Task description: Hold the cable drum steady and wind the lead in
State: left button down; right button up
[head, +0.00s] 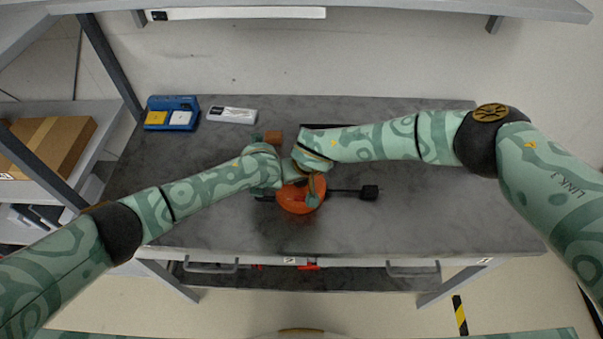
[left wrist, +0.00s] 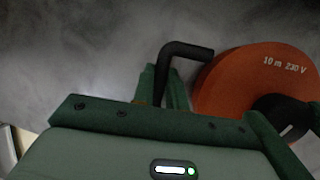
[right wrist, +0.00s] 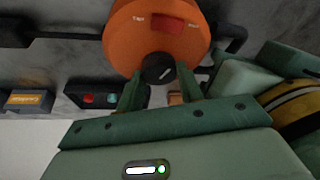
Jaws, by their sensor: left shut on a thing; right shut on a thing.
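The orange cable drum (head: 297,203) stands on the grey worktop, partly covered by my arms. Its face shows in the left wrist view (left wrist: 232,82) and the right wrist view (right wrist: 185,40). A black lead (head: 345,191) runs right from it to a black plug (head: 370,192). My left gripper (left wrist: 165,88) is shut on the black bent handle (left wrist: 190,50) beside the drum. My right gripper (right wrist: 158,85) is shut on the black knob (right wrist: 158,68) on the drum's face. In the head view the wrists hide most of both grips.
A blue case (head: 172,103) and a white box (head: 232,114) stand at the back left. A brown block (head: 273,137) is behind the drum. A black device with red and cyan buttons (right wrist: 95,96) lies near it. The worktop's right side is clear.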

jog(key=o, duration=1)
jog(key=v, duration=0.8)
